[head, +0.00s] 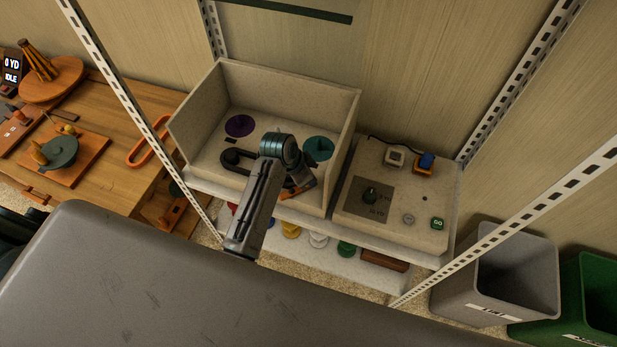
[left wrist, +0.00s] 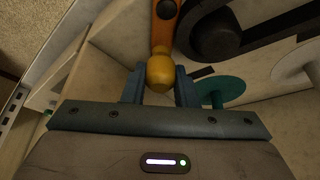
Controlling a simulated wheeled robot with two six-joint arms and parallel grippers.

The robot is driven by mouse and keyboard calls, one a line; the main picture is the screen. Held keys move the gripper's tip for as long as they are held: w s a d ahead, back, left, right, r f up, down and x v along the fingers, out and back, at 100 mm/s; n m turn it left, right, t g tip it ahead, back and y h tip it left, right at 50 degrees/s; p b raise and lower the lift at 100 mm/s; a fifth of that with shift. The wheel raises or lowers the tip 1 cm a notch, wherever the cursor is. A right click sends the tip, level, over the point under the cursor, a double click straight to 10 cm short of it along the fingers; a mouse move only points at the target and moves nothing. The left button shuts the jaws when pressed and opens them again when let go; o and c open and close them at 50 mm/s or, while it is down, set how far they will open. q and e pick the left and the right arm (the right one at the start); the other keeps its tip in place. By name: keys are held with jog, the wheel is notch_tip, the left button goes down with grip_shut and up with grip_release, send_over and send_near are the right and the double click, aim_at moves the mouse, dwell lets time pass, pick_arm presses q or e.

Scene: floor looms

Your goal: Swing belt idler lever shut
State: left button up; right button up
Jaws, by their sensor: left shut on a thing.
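The belt idler lever (left wrist: 162,38) is an orange bar ending in a yellow knob (left wrist: 160,73), seen in the left wrist view. My left gripper (left wrist: 160,84) has its two blue fingers on either side of the knob and is shut on it. A black belt (left wrist: 275,30) loops around a dark round part beside the lever. In the head view, my left gripper (head: 298,176) is inside the beige open-front box (head: 180,130), and an orange piece of the lever (head: 304,189) shows beside it. My arm hides much of the belt there. My right gripper is out of view.
The box holds a purple disc (head: 240,126) and a teal disc (head: 318,148). A control panel (head: 395,220) with a knob and a green GO button (head: 438,223) stands right of it. Shelf uprights frame the bay. Grey (head: 510,270) and green bins stand at the right.

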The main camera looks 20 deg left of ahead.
pick_arm(q)
jog(key=shift+w+a+r+n, duration=0.1)
jog(key=shift+n, duration=0.2)
jog(key=o, duration=1)
jog(key=shift+a+r, duration=0.15)
jog(key=shift+r, duration=0.2)
jog(key=b+v, duration=0.3)
jog(key=v, duration=0.7)
